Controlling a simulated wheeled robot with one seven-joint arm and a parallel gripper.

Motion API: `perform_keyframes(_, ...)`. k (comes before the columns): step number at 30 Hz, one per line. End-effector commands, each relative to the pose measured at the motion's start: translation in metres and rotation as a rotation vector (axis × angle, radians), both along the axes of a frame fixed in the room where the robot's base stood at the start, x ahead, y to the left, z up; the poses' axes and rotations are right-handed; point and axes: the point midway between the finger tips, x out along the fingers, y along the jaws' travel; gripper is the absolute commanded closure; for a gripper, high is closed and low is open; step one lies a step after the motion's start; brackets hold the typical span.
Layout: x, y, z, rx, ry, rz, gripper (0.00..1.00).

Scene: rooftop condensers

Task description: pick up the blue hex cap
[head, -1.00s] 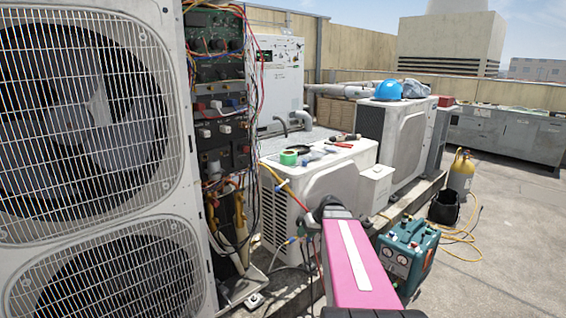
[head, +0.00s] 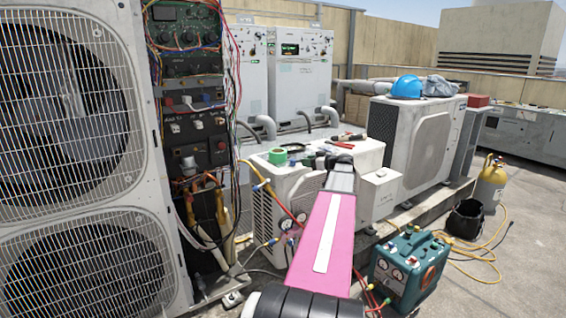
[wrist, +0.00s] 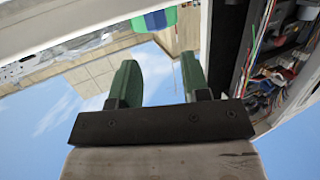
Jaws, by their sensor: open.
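I cannot pick out the blue hex cap for certain. In the wrist view a small blue and green item (wrist: 155,19) shows at the top edge, beyond my fingers and partly cut off; its shape is unclear. My gripper (wrist: 160,80) has two green fingers, spread apart with nothing between them. In the head view my pink and grey arm reaches to the low white condenser (head: 357,153), with its end near the top. My fingertips are not clear there, and the arm hides part of that top.
On the low condenser lie a green tape roll (head: 278,156) and red-handled tools (head: 341,144). A blue hard hat (head: 407,86) sits on the unit behind. An open wired panel (head: 193,100) stands left. A teal machine (head: 408,267) stands on the floor at right.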

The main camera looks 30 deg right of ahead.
Motion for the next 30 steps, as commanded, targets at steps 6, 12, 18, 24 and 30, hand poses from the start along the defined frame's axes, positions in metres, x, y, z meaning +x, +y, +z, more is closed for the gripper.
perform_keyframes(6, 0.016, 0.006, -0.002, -0.002, -0.007, 0.0, 0.57)
perform_keyframes(12, 0.042, 0.019, -0.007, -0.001, -0.005, 0.0, 0.57)
perform_keyframes(18, 0.053, 0.024, -0.009, -0.002, -0.004, -0.002, 0.57)
perform_keyframes(24, 0.074, 0.033, -0.016, -0.001, -0.004, 0.0, 0.57)
perform_keyframes(30, 0.094, 0.044, -0.02, -0.001, -0.004, -0.001, 0.57)
